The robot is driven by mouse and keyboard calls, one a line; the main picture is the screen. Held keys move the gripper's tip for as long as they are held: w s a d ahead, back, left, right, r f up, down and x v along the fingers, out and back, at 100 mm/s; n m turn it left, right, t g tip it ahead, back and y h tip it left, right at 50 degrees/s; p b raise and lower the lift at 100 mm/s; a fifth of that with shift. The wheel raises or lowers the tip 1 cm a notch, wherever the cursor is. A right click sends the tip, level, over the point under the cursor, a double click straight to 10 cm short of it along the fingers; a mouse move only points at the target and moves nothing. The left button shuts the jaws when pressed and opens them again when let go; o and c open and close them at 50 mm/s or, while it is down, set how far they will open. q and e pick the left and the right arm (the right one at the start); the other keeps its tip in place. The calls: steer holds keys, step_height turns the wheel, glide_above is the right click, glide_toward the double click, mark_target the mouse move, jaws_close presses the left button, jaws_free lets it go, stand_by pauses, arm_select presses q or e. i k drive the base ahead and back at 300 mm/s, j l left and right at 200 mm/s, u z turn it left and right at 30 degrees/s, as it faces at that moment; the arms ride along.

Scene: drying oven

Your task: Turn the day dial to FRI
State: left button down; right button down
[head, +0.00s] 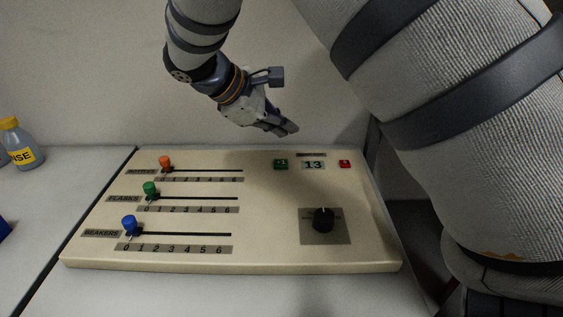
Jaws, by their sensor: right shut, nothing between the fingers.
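The black day dial (322,220) sits on a grey square plate at the lower right of a cream control panel (270,257). A light pointer mark shows near its top, but the day labels around it are too small to read. My right gripper (291,131) is shut and empty. It hangs above the back edge of the panel, behind the dial and apart from it. My left gripper is not in the picture.
Three sliders stand on the panel's left: orange (165,162), green (150,189) and blue (129,226). A yellow-capped bottle (20,145) stands far left.

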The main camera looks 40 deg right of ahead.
mark_target(323, 219)
steer(key=k+j, duration=0.55)
steer(key=j, duration=0.2)
steer(key=k+j, duration=0.6)
steer(key=j, duration=0.1)
